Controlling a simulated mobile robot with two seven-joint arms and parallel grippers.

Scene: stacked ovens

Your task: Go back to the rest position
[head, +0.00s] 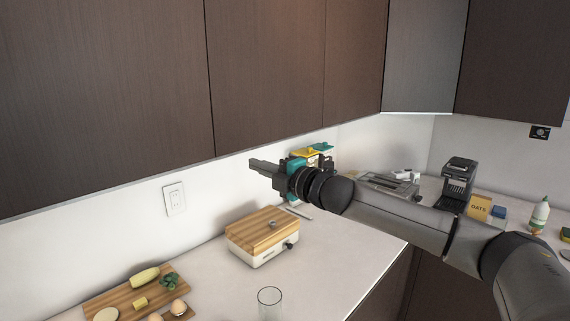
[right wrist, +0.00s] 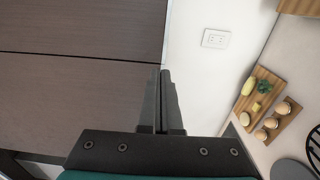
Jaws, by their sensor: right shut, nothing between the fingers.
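My right gripper (head: 264,169) is raised above the counter in the head view, its arm coming in from the right. Its fingers point left, toward the wall below the upper cabinets. In the right wrist view the two fingers (right wrist: 162,102) are together with nothing between them. My left gripper does not show in either view.
Dark upper cabinets (head: 270,75) run above the counter (head: 330,265). A white appliance with a wooden lid (head: 262,235) stands below my gripper. A cutting board with food (head: 118,295) and a glass (head: 269,303) are nearer. A black machine (head: 457,180) stands behind my arm.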

